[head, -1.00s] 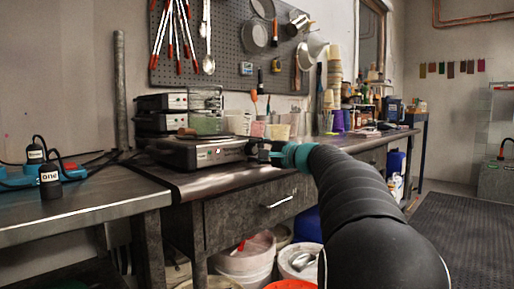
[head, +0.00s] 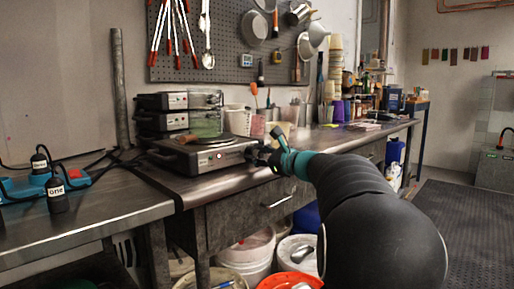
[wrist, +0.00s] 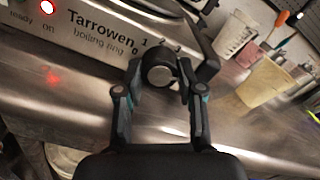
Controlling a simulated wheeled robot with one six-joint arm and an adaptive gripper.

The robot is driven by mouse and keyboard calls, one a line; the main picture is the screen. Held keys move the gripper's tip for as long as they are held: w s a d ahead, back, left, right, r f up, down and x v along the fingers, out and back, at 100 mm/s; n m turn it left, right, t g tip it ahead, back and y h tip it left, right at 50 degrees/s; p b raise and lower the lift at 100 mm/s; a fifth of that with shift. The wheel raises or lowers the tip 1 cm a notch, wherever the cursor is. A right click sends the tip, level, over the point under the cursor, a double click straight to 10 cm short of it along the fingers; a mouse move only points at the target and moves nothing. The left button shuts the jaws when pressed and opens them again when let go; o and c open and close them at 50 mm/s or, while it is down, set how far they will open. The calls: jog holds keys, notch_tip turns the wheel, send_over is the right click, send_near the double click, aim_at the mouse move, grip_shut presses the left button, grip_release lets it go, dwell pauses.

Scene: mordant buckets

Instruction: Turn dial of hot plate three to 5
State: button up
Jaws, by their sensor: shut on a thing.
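A hot plate (head: 215,160) with a round top plate stands on the metal bench in the head view. Its front panel (wrist: 95,30) in the wrist view reads "Tarrowen boiling ring", with lit lamps marked "ready" and "on". Its dark dial (wrist: 158,66) is at the panel's right, with a 1 and a 0 beside it. My gripper (wrist: 160,74) is shut on the dial, one finger on each side. The gripper also shows at the panel's right end in the head view (head: 260,156). The dial's pointer setting cannot be read.
More units (head: 163,102) are stacked behind the hot plate. Cups and a beaker (head: 237,121) stand behind and right. A plug marked ONE (head: 57,195) is on the left bench. Buckets (head: 247,250) stand below. Open floor is at right.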

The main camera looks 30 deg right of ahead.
jog(key=shift+m+p, duration=1.2)
jog(key=shift+m, duration=0.6)
jog(key=shift+f, duration=0.1)
jog(key=o, duration=1.1)
jog(key=shift+o, duration=0.2)
jog(key=shift+s, duration=0.1)
jog(key=v, duration=1.1)
jog(key=shift+s, duration=0.4)
jog(key=shift+d, duration=0.1)
